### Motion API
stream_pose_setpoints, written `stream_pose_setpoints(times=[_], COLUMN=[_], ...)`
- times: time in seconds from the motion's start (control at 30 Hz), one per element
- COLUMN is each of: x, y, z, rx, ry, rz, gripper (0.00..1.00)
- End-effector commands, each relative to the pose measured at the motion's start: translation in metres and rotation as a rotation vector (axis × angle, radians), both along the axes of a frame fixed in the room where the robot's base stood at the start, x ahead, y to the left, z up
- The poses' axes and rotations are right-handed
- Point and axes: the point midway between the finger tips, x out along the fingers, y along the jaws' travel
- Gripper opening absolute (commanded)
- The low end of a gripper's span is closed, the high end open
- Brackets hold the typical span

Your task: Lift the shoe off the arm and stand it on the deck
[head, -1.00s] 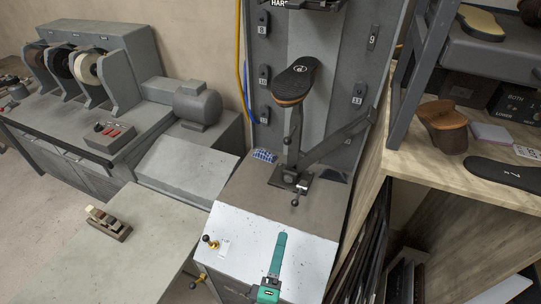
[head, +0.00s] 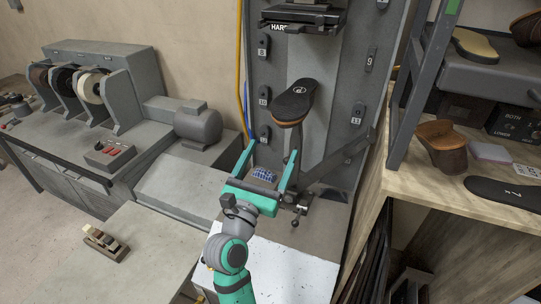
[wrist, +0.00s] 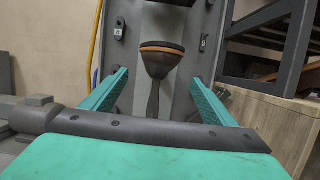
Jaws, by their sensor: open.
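The shoe (head: 294,103) sits sole up on top of the upright arm (head: 296,150) of the stitcher, its dark sole facing upward with a brown edge below. In the wrist view the shoe (wrist: 162,55) is ahead, centred between the fingers, beyond their tips. My gripper (head: 272,150) is open and empty, in front of the arm and lower than the shoe, not touching it. The deck (head: 290,250) is the pale, flat surface below, partly hidden by my arm.
The machine's head (head: 303,20) hangs above the shoe. A slanted bar (head: 345,155) rises to the right of the arm. A blue patterned item (head: 263,174) lies behind my gripper. A wooden bench (head: 470,205) with another brown shoe (head: 441,147) is at the right.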

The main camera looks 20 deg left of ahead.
Motion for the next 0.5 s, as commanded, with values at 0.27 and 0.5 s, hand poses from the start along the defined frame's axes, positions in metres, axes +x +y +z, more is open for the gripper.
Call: stream_pose_setpoints(times=[0.27,0.5], x=[0.016,0.04], y=[-0.001,-0.002], z=[0.008,0.015], rx=[-0.011,-0.01], ry=[-0.005,-0.004], rz=[-0.008,-0.007], gripper=[0.8,0.8])
